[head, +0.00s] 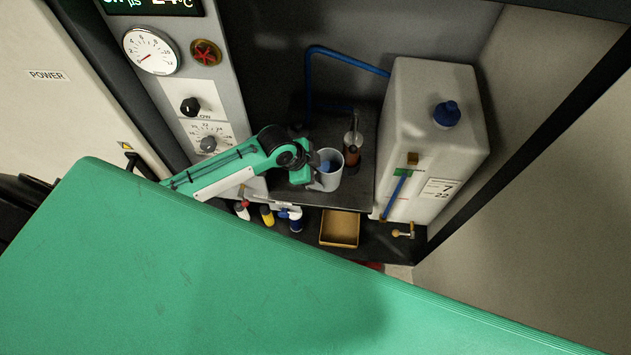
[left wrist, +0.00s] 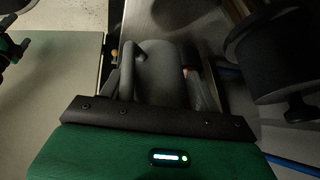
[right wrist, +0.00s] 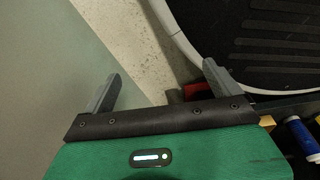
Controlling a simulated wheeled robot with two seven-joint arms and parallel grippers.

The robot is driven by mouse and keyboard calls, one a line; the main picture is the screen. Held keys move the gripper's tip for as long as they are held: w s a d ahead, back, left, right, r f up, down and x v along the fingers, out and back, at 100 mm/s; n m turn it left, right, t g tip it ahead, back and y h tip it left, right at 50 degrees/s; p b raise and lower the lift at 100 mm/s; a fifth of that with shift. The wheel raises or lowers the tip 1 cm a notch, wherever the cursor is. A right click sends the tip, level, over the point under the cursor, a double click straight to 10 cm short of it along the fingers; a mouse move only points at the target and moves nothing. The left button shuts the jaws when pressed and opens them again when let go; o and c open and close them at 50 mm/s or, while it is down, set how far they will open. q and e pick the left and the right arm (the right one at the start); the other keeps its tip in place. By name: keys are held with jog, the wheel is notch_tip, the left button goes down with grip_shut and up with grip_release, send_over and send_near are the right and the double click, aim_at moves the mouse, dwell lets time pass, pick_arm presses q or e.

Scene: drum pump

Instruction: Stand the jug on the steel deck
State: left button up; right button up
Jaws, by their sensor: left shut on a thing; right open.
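The jug (head: 328,169) is a pale grey cup-like vessel with blue showing inside its mouth. My left gripper (head: 313,178) is shut on the jug's left side in the head view. In the left wrist view the jug (left wrist: 162,75) fills the space between the two fingers. The jug looks about upright over the dark steel deck (head: 362,193); I cannot tell whether its base touches the deck. My right gripper (right wrist: 160,88) shows only in the right wrist view, with its fingers wide apart and nothing between them.
A pump with an amber body (head: 352,155) stands close behind the jug's right side. A large white tank (head: 430,130) with a blue cap bounds the deck on the right. Several small bottles (head: 267,215) and a tan tray (head: 340,229) sit lower in front.

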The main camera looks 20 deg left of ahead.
pick_arm(q)
notch_tip(320, 180, down, 6)
jog(key=shift+r, duration=0.2)
jog(key=shift+f, duration=0.2)
pick_arm(e)
jog(key=shift+w+a+r, duration=0.2)
jog(key=shift+w+r, duration=0.3)
pick_arm(q)
jog(key=shift+f, duration=0.1)
pick_arm(e)
jog(key=shift+s+f, duration=0.1)
pick_arm(q)
jog(key=o, duration=1.7)
jog(key=shift+o, duration=0.2)
